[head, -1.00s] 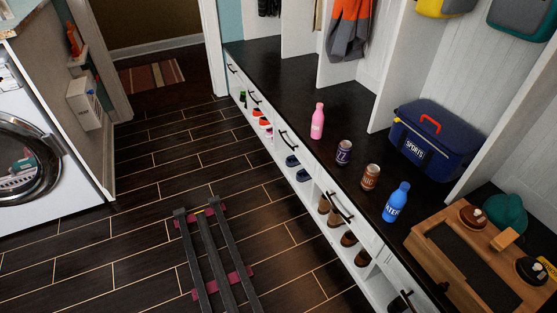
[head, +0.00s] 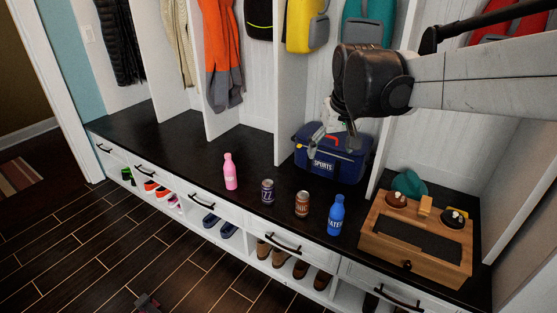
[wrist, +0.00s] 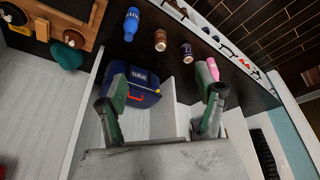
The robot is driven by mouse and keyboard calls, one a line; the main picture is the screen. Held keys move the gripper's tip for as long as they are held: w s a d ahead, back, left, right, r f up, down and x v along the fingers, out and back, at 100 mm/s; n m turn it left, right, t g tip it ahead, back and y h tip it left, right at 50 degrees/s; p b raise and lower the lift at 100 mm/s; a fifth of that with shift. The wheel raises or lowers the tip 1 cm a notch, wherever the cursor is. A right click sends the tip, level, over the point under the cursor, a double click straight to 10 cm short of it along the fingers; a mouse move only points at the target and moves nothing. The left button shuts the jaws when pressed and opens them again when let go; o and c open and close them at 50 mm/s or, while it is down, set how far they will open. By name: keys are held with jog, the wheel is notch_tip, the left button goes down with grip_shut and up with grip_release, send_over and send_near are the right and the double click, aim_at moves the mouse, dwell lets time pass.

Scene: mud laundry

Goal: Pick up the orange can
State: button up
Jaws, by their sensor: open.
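The orange can (head: 302,204) stands upright on the dark bench top, between a purple can (head: 267,192) on its left and a blue bottle (head: 336,215) on its right. In the wrist view the orange can (wrist: 160,40) lies beyond the fingertips, near the top middle. My gripper (head: 335,138) is open and empty, raised above the bench in front of the blue sports bag. In the wrist view my gripper (wrist: 162,88) shows its two greenish fingers spread wide, with nothing between them. The can is apart from the gripper and unobstructed in both views.
A pink bottle (head: 230,172) stands left of the cans. The blue sports bag (head: 310,168) sits behind them. A wooden box (head: 372,240) is at the right. White cubby dividers (head: 292,110) rise behind the bench; shoes sit in cubbies below.

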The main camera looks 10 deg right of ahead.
jog(key=w+f+g, duration=0.1)
jog(key=w+f, duration=0.3)
jog(key=w, duration=0.4)
jog(key=n+g+b, duration=0.2)
jog(key=g+b, duration=0.1)
send_over(302, 194)
notch_tip(302, 194, down, 26)
notch_tip(302, 194, down, 8)
jog(key=shift+w+d+r+b, duration=0.1)
jog(key=shift+w+b, duration=0.05)
jog(key=shift+b, duration=0.55)
jog(key=shift+s+d+f+b, duration=0.15)
jog(key=shift+f+b, duration=0.25)
jog(key=shift+f, duration=0.95)
jog(key=shift+s+a+f+b, duration=0.1)
jog(key=shift+f+b, duration=0.3)
jog(key=shift+f, duration=0.9)
jog(key=c, duration=0.9)
